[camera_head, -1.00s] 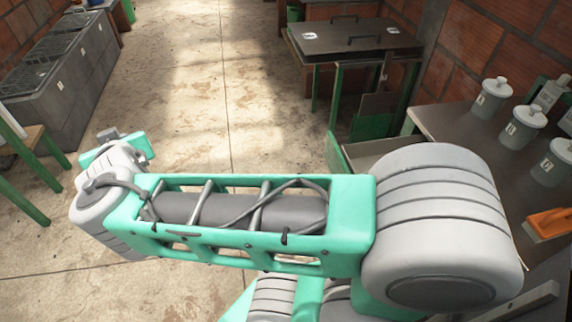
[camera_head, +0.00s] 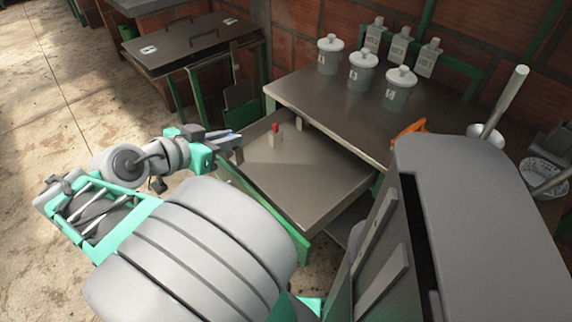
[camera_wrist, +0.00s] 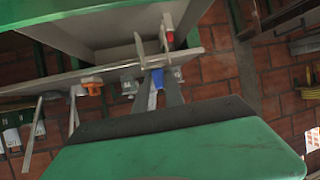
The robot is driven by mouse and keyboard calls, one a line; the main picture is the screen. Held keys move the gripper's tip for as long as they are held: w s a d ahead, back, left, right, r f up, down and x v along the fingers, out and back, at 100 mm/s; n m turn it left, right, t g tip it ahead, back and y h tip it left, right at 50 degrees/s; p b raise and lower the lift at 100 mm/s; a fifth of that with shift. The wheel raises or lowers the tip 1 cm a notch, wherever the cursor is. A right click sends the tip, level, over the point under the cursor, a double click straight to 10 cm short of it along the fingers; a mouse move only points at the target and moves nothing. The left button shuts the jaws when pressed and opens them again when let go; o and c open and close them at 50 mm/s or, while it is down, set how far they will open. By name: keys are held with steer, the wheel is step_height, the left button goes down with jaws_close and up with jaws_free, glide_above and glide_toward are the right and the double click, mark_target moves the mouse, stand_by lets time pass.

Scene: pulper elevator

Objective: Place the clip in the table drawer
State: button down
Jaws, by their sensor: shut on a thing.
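My gripper (camera_head: 228,139) is shut on a small blue piece (camera_head: 231,134), apparently the clip; the fingers hide most of it. In the wrist view the blue piece (camera_wrist: 157,78) shows between my gripper's fingers (camera_wrist: 158,88). The table drawer (camera_head: 312,185) is pulled out, its top open and its grey floor in sight. My gripper is at the drawer's far left corner in the head view; whether it is over the rim or just outside, I cannot tell. A small red-topped item (camera_head: 275,129) and a pale upright piece (camera_head: 299,122) are by the drawer's back part.
The dark table top (camera_head: 330,110) above the drawer holds several lidded grey canisters (camera_head: 362,75) and an orange tool (camera_head: 409,131). Another dark table (camera_head: 190,45) stands at the back left. The drawer's middle and front are clear. Open floor (camera_head: 40,120) lies at left.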

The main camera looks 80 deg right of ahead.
steer(key=s+m+g+y+b, duration=0.1)
steer(key=s+m+g+y, duration=0.15)
steer(key=s, duration=0.35)
steer(key=shift+h, duration=0.45)
steer(key=shift+w+d+f+b, duration=0.5)
steer(key=shift+d+f+b, duration=0.35)
steer(key=shift+d+f, duration=1.35)
steer(key=shift+w+d+f+b, duration=0.5)
steer(key=shift+d+f+b, duration=0.35)
steer(key=shift+d+f, duration=1.3)
steer(key=shift+w+d+f+b, duration=0.5)
steer(key=shift+d+f+b, duration=0.35)
steer(key=shift+d+f, duration=1.35)
steer(key=shift+f, duration=0.2)
steer(key=c, duration=1.4)
jaws_free()
steer(key=shift+r, duration=0.1)
steer(key=shift+c, duration=0.2)
